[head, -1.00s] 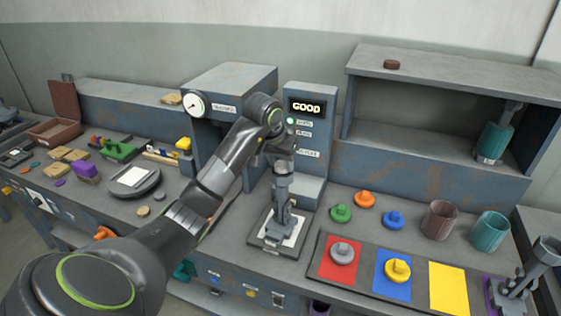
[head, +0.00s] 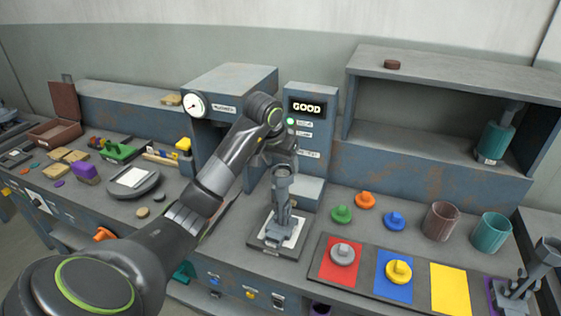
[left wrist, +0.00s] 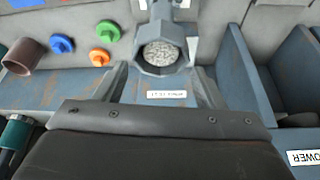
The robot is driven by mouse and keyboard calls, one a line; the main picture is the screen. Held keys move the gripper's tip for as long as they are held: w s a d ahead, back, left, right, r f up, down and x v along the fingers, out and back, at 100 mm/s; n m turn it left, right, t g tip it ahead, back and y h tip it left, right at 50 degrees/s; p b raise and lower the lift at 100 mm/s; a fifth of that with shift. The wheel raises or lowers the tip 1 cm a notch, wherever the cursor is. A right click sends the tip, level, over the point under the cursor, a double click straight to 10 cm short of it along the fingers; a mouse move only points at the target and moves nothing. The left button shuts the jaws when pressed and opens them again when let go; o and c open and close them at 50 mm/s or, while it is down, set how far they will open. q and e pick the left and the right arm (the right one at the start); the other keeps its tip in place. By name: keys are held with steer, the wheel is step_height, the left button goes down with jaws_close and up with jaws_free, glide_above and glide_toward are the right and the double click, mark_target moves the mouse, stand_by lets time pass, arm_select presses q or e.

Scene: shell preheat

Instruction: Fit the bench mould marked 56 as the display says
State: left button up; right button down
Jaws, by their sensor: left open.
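A grey mould (head: 282,180), a cup on a narrow stem, stands upright on the white pad (head: 268,232) in front of the display. Its open top (left wrist: 160,57) shows grey grainy filling in the left wrist view. I cannot read a 56 on it. My left gripper (head: 283,158) is open and empty, just behind and above the mould's cup in the head view. In the left wrist view its fingers stand apart, with the cup beyond them. My right gripper is not in view.
A similar grey mould (head: 541,256) stands at the far right. Green (head: 342,213), orange (head: 365,200) and blue (head: 394,220) knobbed discs lie near the coloured tray (head: 430,300). A brown cup (head: 440,221) and teal cup (head: 491,232) stand behind it.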

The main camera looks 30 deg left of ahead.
arm_select(q)
steer(key=b+v, duration=0.1)
steer(key=v, duration=0.1)
steer(key=shift+s+r, duration=0.1)
steer(key=shift+r, duration=0.15)
steer(key=p+v, duration=1.4)
steer(key=v, duration=0.1)
steer(key=shift+f, duration=0.2)
